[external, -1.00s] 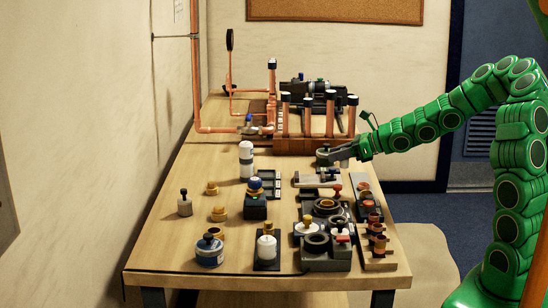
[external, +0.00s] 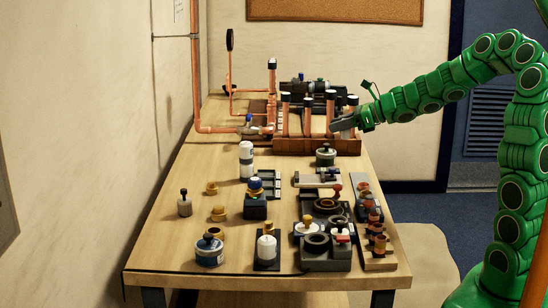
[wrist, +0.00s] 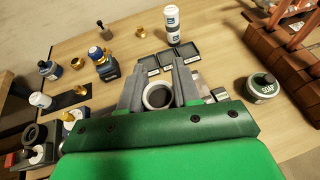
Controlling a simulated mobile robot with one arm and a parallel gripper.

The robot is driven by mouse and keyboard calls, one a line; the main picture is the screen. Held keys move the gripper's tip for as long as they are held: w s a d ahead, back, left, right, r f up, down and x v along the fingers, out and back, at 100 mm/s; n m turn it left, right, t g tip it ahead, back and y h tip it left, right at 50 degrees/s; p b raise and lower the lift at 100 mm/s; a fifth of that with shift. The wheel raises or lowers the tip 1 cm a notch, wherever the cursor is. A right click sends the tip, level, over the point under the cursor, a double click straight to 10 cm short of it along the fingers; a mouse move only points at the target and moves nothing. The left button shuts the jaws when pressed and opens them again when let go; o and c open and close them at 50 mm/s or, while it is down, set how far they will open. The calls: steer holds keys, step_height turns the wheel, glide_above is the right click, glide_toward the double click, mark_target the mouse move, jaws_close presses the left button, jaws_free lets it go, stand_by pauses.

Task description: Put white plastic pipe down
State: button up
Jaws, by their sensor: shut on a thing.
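My gripper (external: 342,126) is raised over the right side of the bench, in front of the copper pipe rack. In the wrist view its two grey fingers (wrist: 160,78) are shut on a short pale pipe (wrist: 147,97), the white plastic pipe. I see it end-on as a light ring with a darker bore. In the external view the pipe cannot be told apart from the grey fingers. How far it is above the bench is hard to judge.
A round jar (external: 326,156) stands near the gripper; it also shows in the wrist view (wrist: 263,92). The wooden rack (external: 310,146) holds upright copper pipes. A white bottle (external: 246,160), dark trays (external: 270,185) and fittings stand in front. Bare bench (external: 205,165) shows at left.

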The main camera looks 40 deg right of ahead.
steer(key=w+a+n+g+y, duration=0.2)
steer(key=a+n+g, duration=0.1)
steer(key=a, duration=1.1)
steer(key=w+a+n+g+y, duration=0.2)
steer(key=a+n+y, duration=0.1)
steer(key=a, duration=1.1)
steer(key=s+a+n+g+y, duration=0.1)
steer(key=s+a+n+g, duration=0.3)
steer(key=a, duration=0.9)
steer(key=s+a+n+g, duration=0.15)
steer(key=s+a, duration=0.45)
steer(key=a, duration=0.6)
steer(key=shift+g, duration=0.45)
steer(key=shift+w+a+f, duration=1.45)
steer(key=shift+w+f, duration=0.4)
steer(key=shift+f, duration=0.6)
steer(key=shift+w+a+f, duration=1.4)
steer(key=shift+w+f, duration=0.5)
steer(key=shift+f, duration=0.5)
steer(key=shift+w+a+f, duration=1.45)
steer(key=shift+w+f, duration=0.4)
steer(key=shift+f, duration=0.6)
steer(key=shift+w+f, duration=0.15)
steer(key=shift+f, duration=1.6)
